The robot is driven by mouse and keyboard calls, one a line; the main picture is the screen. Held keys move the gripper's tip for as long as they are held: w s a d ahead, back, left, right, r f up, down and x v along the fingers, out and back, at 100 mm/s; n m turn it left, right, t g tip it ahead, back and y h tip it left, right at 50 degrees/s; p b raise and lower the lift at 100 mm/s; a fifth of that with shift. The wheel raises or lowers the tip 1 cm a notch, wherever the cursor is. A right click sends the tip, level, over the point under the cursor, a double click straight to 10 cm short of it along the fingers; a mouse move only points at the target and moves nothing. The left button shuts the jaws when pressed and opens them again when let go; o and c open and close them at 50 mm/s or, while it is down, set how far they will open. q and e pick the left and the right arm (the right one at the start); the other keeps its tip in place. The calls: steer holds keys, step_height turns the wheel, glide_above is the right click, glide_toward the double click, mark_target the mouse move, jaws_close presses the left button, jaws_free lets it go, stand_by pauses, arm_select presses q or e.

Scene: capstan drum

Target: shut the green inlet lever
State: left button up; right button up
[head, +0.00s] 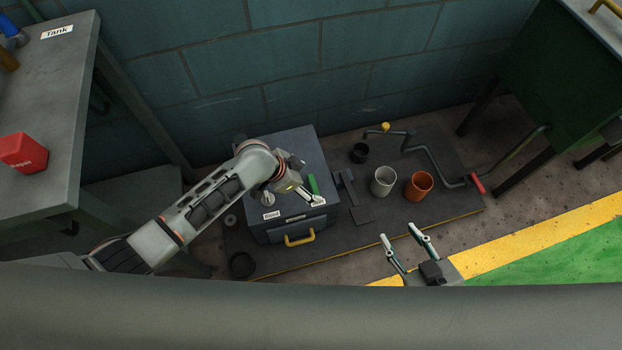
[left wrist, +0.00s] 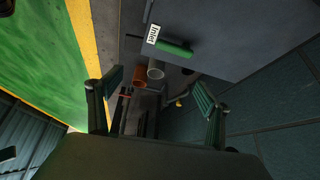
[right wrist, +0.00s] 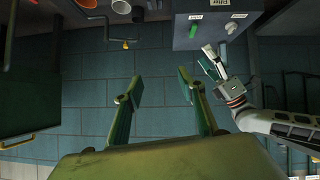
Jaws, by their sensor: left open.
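The green inlet lever (head: 313,184) is a short green bar on top of a dark grey box (head: 290,142), near its right side. In the left wrist view the lever (left wrist: 173,47) lies beside a white "Inlet" label (left wrist: 152,34), ahead of the fingers. My left gripper (head: 303,180) is over the box just left of the lever, partly hidden by its own wrist. Its fingers are spread and empty in the left wrist view (left wrist: 157,90); I cannot tell whether one touches the lever. My right gripper (head: 405,250) is open and empty, to the right of the box and nearer me.
A "Bleed" label (head: 271,215) and yellow handle (head: 299,240) are on the box. A bench (head: 45,110) is left.

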mark_target(313, 185)
arm_select(q)
steer(key=shift+m+g+y, duration=0.5)
steer(key=shift+m+g, duration=0.3)
steer(key=shift+g, duration=0.1)
steer(key=w+f+b, duration=0.1)
steer(key=f, duration=0.1)
steer(key=w+f+b, duration=0.1)
steer(key=f, duration=0.2)
steer(key=w+f+b, duration=0.1)
steer(key=f+b, duration=0.1)
steer(key=shift+a+f, duration=0.15)
steer(key=shift+a, duration=0.05)
steer(key=x, duration=0.1)
steer(key=b+x, duration=0.1)
steer(key=x, duration=0.1)
steer(key=shift+w+d, duration=0.1)
steer(key=shift+w, duration=0.15)
steer(key=shift+b, duration=0.3)
steer(key=shift+w, duration=0.15)
arm_select(e)
steer(key=a, duration=0.1)
steer(key=w+a, duration=0.1)
steer(key=a+y, duration=0.1)
steer(key=shift+w+a+r+m+t, duration=0.15)
steer(key=shift+a+r+m+t, duration=0.15)
steer(key=shift+a+t, duration=0.1)
